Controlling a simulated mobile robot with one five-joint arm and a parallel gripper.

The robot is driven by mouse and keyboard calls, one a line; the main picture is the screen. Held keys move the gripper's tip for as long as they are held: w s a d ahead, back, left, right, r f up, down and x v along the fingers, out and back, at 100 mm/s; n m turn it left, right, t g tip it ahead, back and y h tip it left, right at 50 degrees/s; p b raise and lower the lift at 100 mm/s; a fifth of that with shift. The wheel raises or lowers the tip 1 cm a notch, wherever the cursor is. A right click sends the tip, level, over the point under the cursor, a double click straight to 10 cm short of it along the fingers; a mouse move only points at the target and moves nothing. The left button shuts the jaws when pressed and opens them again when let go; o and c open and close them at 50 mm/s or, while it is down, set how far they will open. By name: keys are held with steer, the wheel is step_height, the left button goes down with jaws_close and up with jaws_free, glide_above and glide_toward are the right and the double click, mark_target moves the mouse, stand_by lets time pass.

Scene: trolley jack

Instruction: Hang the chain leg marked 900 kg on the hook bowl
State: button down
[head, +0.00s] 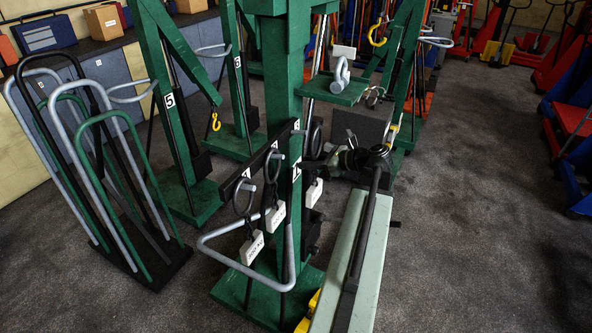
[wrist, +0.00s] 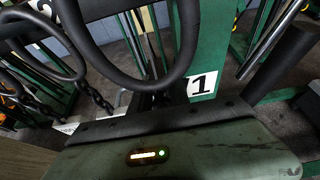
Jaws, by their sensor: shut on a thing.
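Three chain legs with black top rings and white tags hang at the dark rail on the green crane marked 1: a left one (head: 252,247), a middle one (head: 275,215) and a right one (head: 315,192). The tag writing is too small to read. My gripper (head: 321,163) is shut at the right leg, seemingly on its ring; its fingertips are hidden. In the wrist view a large black ring (wrist: 128,82) is close in front of the palm, with chain (wrist: 97,100) behind. A yellow hook (head: 377,35) hangs at upper right; I cannot tell whether it is the hook bowl.
A grey handle loop (head: 225,262) juts out in front of the legs. A rack of hoops (head: 125,215) stands left, another green crane (head: 185,190) behind.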

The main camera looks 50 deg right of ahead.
steer(key=s, duration=0.2)
steer(key=s+d, duration=0.1)
steer(key=s, duration=0.1)
steer(key=shift+s, duration=0.25)
steer(key=shift+d, duration=0.1)
stand_by(0.4)
